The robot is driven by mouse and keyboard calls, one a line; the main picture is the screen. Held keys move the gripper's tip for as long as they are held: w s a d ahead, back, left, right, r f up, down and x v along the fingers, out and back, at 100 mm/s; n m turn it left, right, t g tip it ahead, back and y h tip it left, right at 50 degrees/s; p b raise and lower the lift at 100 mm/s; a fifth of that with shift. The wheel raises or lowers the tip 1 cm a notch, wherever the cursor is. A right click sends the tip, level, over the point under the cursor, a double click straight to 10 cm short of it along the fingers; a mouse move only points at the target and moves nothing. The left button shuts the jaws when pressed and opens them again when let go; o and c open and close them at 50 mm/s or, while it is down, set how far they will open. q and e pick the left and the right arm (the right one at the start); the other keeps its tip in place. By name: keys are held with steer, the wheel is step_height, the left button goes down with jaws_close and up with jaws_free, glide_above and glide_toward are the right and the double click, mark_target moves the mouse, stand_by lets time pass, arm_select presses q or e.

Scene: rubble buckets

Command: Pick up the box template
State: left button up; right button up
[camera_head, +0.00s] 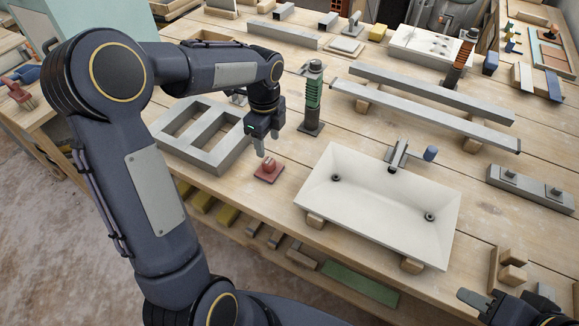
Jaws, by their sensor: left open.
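A small red square plate with a rounded knob (268,171) lies flat on the wooden workbench, left of the white sink. It may be the box template, but I cannot tell for sure. A grey frame with rectangular openings (229,155) lies just left of it. My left gripper (262,151) points down just above and slightly left of the red piece. It is open, with nothing visible between its fingers. My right gripper (481,300) is at the bottom right edge, partly cut off, and I cannot tell its jaw state.
A white sink (378,196) rests on wooden blocks to the right. A dark green-banded cylinder tool (313,98) stands behind the red piece. Long grey bars (430,94) lie farther back. A grey block (530,190) and wooden blocks (512,270) are at right.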

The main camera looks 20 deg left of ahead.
mark_target(268, 160)
arm_select(q)
steer(key=shift+f, duration=0.55)
steer(key=f, duration=0.3)
steer(key=s+f, duration=0.1)
steer(key=f, duration=0.1)
steer(key=shift+d+f, duration=0.15)
steer(key=shift+f, duration=0.05)
steer(key=shift+w+f, duration=0.1)
steer(key=shift+f, duration=0.45)
steer(key=c, duration=1.1)
steer(key=shift+r, duration=0.1)
